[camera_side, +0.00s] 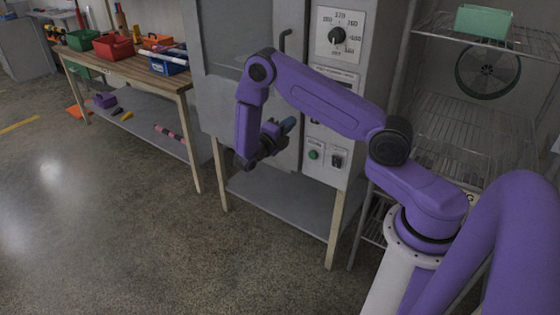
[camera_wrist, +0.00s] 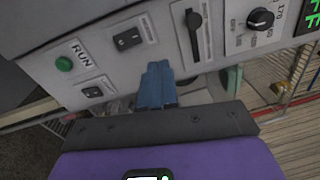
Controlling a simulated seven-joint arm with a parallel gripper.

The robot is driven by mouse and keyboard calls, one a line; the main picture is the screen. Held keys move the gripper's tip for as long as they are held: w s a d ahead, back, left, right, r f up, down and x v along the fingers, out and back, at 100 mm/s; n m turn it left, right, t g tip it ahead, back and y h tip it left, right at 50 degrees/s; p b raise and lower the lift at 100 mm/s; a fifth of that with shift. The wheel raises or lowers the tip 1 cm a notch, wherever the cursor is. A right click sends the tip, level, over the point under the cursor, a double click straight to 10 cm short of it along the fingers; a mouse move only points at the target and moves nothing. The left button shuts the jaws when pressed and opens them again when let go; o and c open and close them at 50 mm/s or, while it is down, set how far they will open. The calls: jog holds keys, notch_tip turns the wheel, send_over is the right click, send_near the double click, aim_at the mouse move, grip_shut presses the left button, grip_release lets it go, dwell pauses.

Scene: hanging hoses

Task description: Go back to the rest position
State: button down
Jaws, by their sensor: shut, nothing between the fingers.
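My gripper (camera_side: 289,124) is in front of the grey control cabinet in the side view, with its blue fingers pointing toward the panel. In the wrist view, the two blue fingers (camera_wrist: 157,85) are together with nothing between them. The grey control panel (camera_wrist: 105,65) fills the area ahead of the fingers. It carries a green RUN button (camera_wrist: 64,63), rocker switches (camera_wrist: 127,38), a slotted lever (camera_wrist: 193,20) and a black dial (camera_wrist: 261,19). The fingertips look close to the panel's lower edge; I cannot tell whether they touch it.
The cabinet's dial (camera_side: 336,36) and green button (camera_side: 313,155) also show in the side view. Wire shelving (camera_side: 470,120) stands at right. Open floor (camera_side: 120,230) lies in front.

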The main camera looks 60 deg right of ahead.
jog(key=s+a+r+m+y, duration=0.4)
jog(key=s+a+m+y, duration=0.5)
jog(key=s, duration=0.5)
jog(key=s+a+r+m+y, duration=0.5)
jog(key=s+a+m+y, duration=0.5)
jog(key=s+a+m, duration=0.2)
jog(key=s+a, duration=0.2)
jog(key=s, duration=0.1)
jog(key=shift+a+r+m+t, duration=0.2)
jog(key=shift+a+m+t, duration=0.1)
jog(key=shift+a+m, duration=0.1)
jog(key=shift+w, duration=0.1)
